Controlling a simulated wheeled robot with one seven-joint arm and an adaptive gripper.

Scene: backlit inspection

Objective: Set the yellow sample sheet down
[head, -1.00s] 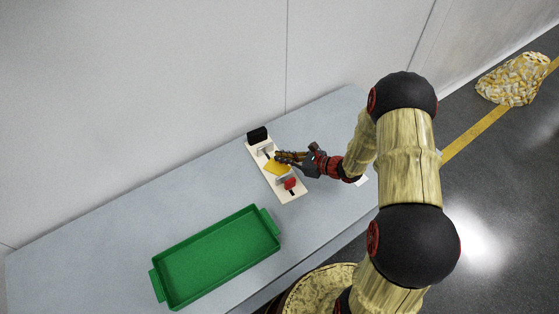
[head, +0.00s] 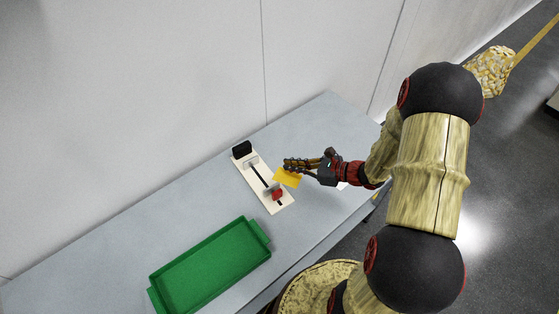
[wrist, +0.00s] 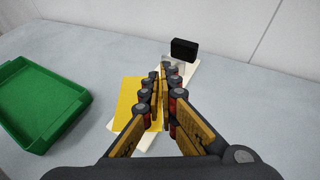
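The yellow sample sheet (head: 287,178) is a thin flat square at my gripper's fingertips. In the head view it shows just right of the pale fixture board (head: 285,204). In the wrist view the sheet (wrist: 128,100) sticks out to the left of the fingers and covers part of the board. My gripper (head: 289,165) has its fingers closed together on the sheet's edge; the fingers (wrist: 162,85) hide that edge. The sheet seems held above the table; its exact height is hard to tell.
The board carries a black block (head: 242,149), a grey bracket, a dark bar and a red part (head: 277,194). A green tray (head: 262,232) stands on the grey table (head: 120,235) at lower left. A wall runs behind the table. A white patch (head: 342,185) lies below my gripper.

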